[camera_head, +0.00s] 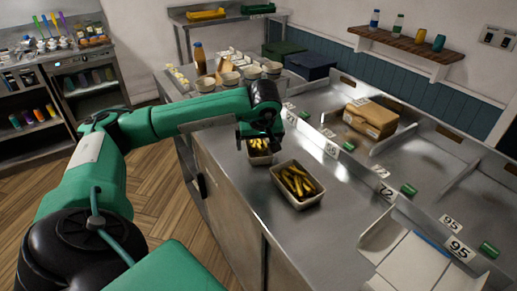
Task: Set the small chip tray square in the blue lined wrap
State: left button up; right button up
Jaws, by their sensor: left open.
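Two chip trays stand on the steel counter. The smaller tray (260,159) holds chips and is partly hidden under my left gripper. The larger tray (298,200), also full of chips, stands nearer to me and a little right. My left gripper (260,139) points down at the smaller tray with its jaws open; whether the fingers touch the tray's rim I cannot tell. A white wrap (412,264) with a blue edge lies at the lower right, partly cut off by the frame. My right gripper is not in view.
Numbered bays with low dividers and green cylinders (408,190) line the right side. A cardboard box (371,117) sits in one bay. Bowls (229,79) and a bottle (199,58) stand behind my left arm. The counter (250,207) in front of the trays is clear.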

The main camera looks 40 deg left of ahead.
aim_at(258, 152)
pick_arm(q)
jog(key=shift+x, duration=0.95)
jog(key=shift+f, duration=0.15)
jog(key=shift+c, duration=0.2)
jog(key=c, duration=1.2)
